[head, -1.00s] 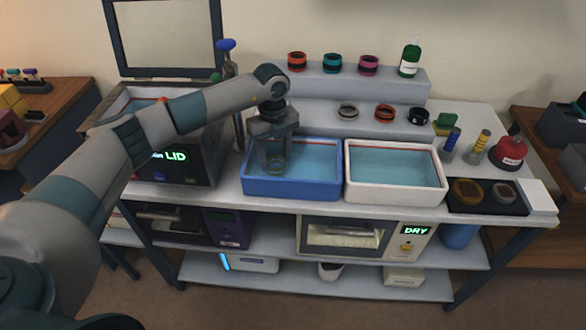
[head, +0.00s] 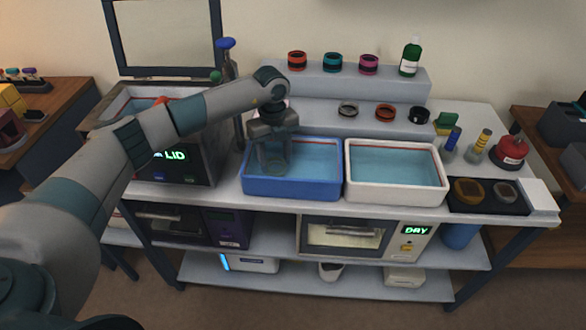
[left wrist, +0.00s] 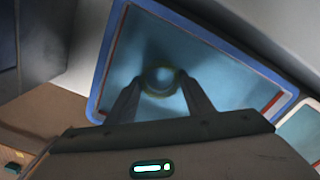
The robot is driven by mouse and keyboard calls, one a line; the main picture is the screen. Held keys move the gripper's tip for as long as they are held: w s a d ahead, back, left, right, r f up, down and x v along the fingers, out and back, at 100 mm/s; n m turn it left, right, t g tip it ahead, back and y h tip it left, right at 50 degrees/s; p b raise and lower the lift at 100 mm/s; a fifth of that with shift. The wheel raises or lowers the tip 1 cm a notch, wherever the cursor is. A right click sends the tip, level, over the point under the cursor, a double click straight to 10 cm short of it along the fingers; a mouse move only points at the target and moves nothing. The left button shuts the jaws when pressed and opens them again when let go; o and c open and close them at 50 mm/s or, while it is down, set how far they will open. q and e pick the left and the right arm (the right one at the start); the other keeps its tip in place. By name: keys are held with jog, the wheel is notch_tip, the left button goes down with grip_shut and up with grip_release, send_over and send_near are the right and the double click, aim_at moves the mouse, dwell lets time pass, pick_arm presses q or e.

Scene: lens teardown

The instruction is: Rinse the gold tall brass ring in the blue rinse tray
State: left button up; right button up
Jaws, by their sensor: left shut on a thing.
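The blue rinse tray (head: 292,190) stands on the bench and holds water. My left gripper (head: 273,168) points down into the left part of this tray. In the left wrist view the gold ring (left wrist: 177,80) sits between the two fingertips (left wrist: 161,85), with the tray's water around it. The gripper is shut on the ring. In the head view the ring is hard to make out among the fingers and the water. My right gripper is not in view.
A white tray (head: 396,203) of water stands right beside the blue one. An open-lidded machine marked LID (head: 160,165) stands at the left. Several rings rest on the stepped shelf (head: 318,88) behind. A dark mat (head: 487,207) lies at the right.

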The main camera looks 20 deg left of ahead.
pick_arm(q)
jog(key=shift+r, duration=0.2)
jog(key=shift+r+p, duration=0.3)
jog(key=shift+r, duration=0.1)
jog(key=shift+f, duration=0.2)
jog(key=shift+f+b, duration=0.4)
jog(key=shift+r, duration=0.15)
jog(key=shift+r+p, duration=0.4)
jog(key=shift+r, duration=0.05)
jog(key=shift+f, duration=0.15)
dwell(0.4)
jog(key=shift+f+b, duration=0.4)
jog(key=shift+f, duration=0.05)
jog(key=shift+r, duration=0.2)
